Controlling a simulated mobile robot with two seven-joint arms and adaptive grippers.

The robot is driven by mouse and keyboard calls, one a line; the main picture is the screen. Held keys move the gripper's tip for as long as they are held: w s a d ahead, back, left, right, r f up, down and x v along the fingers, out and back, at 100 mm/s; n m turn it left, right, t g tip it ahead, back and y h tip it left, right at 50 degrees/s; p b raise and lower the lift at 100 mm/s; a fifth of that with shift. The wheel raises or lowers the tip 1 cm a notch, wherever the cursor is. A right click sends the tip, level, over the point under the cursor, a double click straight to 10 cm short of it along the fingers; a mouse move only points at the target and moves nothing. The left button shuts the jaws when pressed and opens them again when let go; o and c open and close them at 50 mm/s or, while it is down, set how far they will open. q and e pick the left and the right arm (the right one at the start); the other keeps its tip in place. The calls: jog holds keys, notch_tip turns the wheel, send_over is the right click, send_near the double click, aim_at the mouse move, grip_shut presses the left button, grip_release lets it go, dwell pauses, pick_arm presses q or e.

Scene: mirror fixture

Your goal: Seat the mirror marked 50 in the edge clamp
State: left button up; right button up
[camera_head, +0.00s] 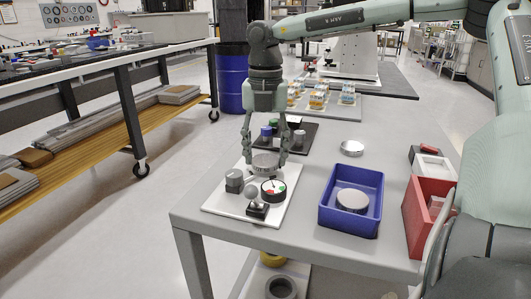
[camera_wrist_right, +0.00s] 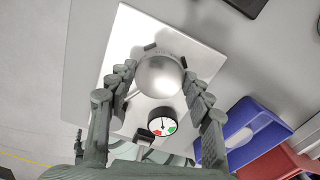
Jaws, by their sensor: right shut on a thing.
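My right gripper (camera_head: 266,155) points down over a white fixture board (camera_head: 222,205) on the grey table. Its fingers are shut on a round silver mirror (camera_head: 265,165), gripping it by opposite edges. In the right wrist view the mirror (camera_wrist_right: 160,76) sits between the fingers over the board, with small dark pieces (camera_wrist_right: 150,47) showing at its far rim. These may be parts of the edge clamp, which is mostly hidden; I cannot tell whether the mirror touches it. No mark 50 is legible. My left gripper is not in view.
A dial gauge (camera_head: 273,189), a grey block (camera_head: 234,181) and a black block (camera_head: 258,210) stand on the board. A blue bin (camera_head: 336,222) holds another disc (camera_head: 352,200). A further disc (camera_head: 352,148) lies behind it. A red box (camera_head: 424,225) is at right.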

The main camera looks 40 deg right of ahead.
jog(key=shift+f+b, duration=0.55)
jog(key=shift+b, duration=0.3)
dwell(0.7)
dwell(0.4)
jog(key=o, duration=1.3)
jog(key=shift+r, duration=0.15)
jog(key=shift+r+p, duration=0.65)
jog(key=shift+r, duration=0.75)
jog(key=o, duration=0.4)
